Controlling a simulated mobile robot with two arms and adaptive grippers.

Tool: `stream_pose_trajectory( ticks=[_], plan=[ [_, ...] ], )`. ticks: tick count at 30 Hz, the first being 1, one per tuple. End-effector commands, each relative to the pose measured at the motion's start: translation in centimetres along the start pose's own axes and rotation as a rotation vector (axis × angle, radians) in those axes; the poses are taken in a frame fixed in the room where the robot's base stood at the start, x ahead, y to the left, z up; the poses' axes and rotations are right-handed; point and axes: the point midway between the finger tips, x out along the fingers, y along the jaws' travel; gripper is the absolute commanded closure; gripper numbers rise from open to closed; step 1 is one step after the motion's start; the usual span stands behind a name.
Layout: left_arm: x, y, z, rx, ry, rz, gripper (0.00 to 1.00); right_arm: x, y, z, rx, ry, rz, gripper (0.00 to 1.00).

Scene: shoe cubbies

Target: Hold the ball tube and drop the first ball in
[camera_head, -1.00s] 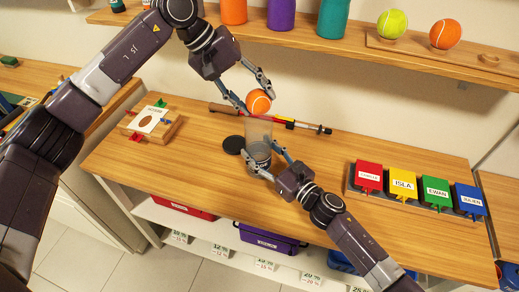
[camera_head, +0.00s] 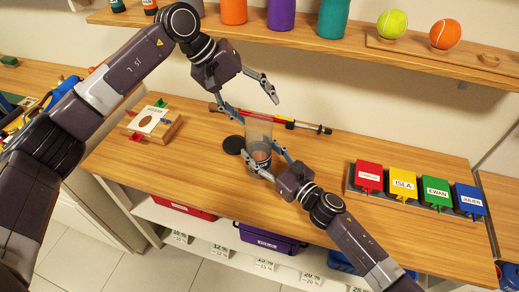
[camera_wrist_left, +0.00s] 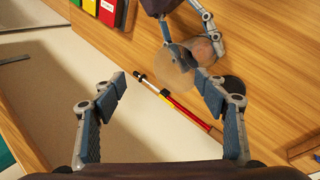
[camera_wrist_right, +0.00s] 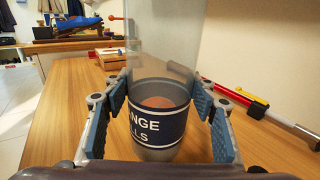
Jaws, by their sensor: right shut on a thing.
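The clear ball tube (camera_head: 259,132) stands upright on the wooden bench, its dark label band (camera_wrist_right: 155,125) facing the right wrist camera. My right gripper (camera_head: 264,160) is shut on its lower part, with a finger on each side. The orange ball (camera_wrist_right: 158,102) shows through the wall, low inside the tube. My left gripper (camera_head: 254,106) is open and empty just above the tube; the left wrist view looks down on the tube's mouth (camera_wrist_left: 176,76).
A red and yellow racket-like rod (camera_head: 300,125) lies behind the tube. A black disc (camera_head: 233,145) lies left of it. Colored name tags (camera_head: 404,184) stand at right. A yellow ball (camera_head: 392,23) and another orange ball (camera_head: 445,34) sit on the shelf.

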Motion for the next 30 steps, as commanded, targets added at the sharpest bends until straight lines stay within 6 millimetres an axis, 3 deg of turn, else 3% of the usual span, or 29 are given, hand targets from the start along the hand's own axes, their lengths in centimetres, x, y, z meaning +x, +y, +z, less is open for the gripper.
stream_pose_trajectory(
  ticks=[8, 22, 30],
  plan=[
    [-0.5, 0.0, 0.0, 0.0, 0.001, 0.0, 0.34, 0.0, 0.0, 0.0, 0.0, 0.0, 0.0, 0.72],
    [-9.4, 0.0, -0.1, 0.0, 0.003, 0.001, 0.34, 0.0, 0.0, 0.0, 0.0, 0.0, 0.0, 0.72],
    [-11.9, 0.0, 0.0, -0.001, 0.0, 0.0, 0.34, 0.0, 0.0, 0.0, 0.0, 0.0, 0.0, 0.72]
  ],
)
